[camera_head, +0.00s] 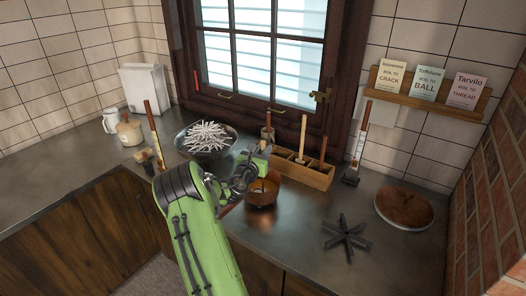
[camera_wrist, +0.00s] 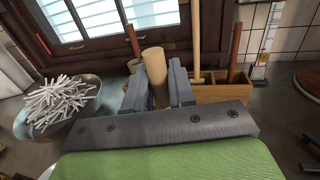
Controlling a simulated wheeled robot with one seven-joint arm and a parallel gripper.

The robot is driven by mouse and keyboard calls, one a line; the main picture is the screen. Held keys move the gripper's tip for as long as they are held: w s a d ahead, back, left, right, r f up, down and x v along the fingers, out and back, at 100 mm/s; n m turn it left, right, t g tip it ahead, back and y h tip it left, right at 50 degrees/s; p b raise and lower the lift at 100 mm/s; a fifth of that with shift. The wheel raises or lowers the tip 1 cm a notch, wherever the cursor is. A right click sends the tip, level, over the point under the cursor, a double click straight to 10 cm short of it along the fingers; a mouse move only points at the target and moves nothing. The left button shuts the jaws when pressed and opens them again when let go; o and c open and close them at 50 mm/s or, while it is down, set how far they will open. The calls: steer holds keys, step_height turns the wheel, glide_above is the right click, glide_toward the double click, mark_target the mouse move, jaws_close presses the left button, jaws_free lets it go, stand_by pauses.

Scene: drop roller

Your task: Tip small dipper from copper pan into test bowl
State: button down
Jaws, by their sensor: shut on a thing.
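My gripper (camera_wrist: 158,88) is shut on a pale wooden handle (camera_wrist: 154,62), which stands up between the fingers in the wrist view. I take it for the small dipper's handle; its lower end is hidden in that view. In the head view my gripper (camera_head: 254,165) is just above a small copper-brown vessel (camera_head: 262,201) on the counter. I cannot tell whether the dipper's end is inside it. A grey metal bowl (camera_head: 190,150) heaped with white sticks stands left of my gripper; it also shows in the wrist view (camera_wrist: 87,113). I cannot tell which vessel is the test bowl.
A wooden box (camera_head: 317,180) with upright handles stands behind my gripper. A thermometer-like stick (camera_head: 359,145) leans on the wall. A black star-shaped trivet (camera_head: 347,237) and a round brown-topped dish (camera_head: 404,208) lie at right. Bare counter (camera_head: 290,240) lies in front.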

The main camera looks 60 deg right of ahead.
step_height(320, 180, up, 14)
steer(key=p, duration=1.4)
steer(key=shift+r, duration=0.25)
steer(key=shift+f, duration=0.1)
